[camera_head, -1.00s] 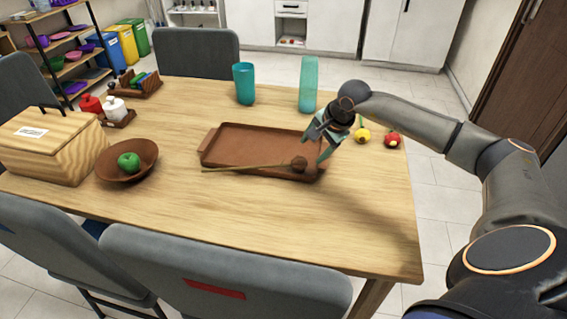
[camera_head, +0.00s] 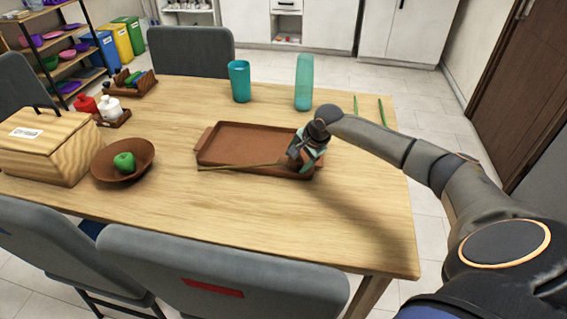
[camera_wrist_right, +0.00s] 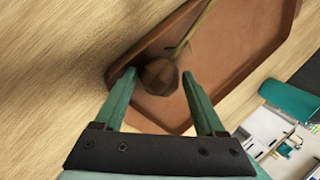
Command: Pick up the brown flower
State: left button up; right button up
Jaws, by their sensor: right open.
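The brown flower lies in the brown tray (camera_head: 235,139). In the head view its thin stem (camera_head: 235,167) runs across the tray's near rim to the left, while its head is hidden by my right gripper (camera_head: 300,165). In the right wrist view the round brown head (camera_wrist_right: 160,77) shows between the two teal fingers, which are open, with a gap on each side. My right gripper is low over the right end of the tray. My left gripper is not in view.
Two green stems (camera_head: 381,112) show behind my right arm. A teal cup (camera_head: 239,82) and a tall teal vase (camera_head: 304,82) stand behind the tray. A bowl (camera_head: 108,172) with a green apple (camera_head: 124,161) and a wooden box (camera_head: 45,150) stand left.

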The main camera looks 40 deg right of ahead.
grip_shut()
jog(key=shift+r, duration=0.1)
dwell(0.3)
